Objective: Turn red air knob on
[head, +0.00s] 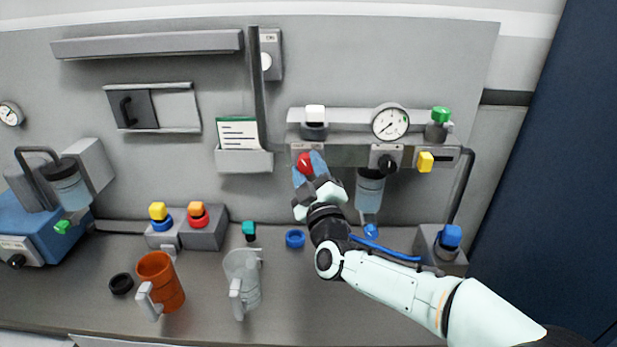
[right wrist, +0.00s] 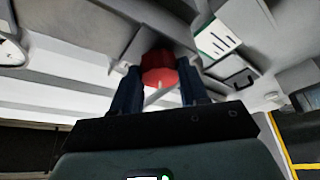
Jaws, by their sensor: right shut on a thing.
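The red air knob (head: 304,162) sits on the left end of the grey air unit on the back panel. My right gripper (head: 309,168) reaches up to it from the lower right, its two blue fingers around the knob. In the right wrist view the red knob (right wrist: 158,70) lies between the two dark fingers of my right gripper (right wrist: 160,88), which is shut on it. A pale line shows across the knob's face. The fingers hide part of the knob in the head view. My left gripper is not in view.
A pressure gauge (head: 390,122), a black knob (head: 386,163), a yellow knob (head: 425,162) and a green knob (head: 440,114) are on the same unit. A card holder (head: 244,160) is just left. An orange mug (head: 160,281) and a clear mug (head: 242,278) stand on the bench below.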

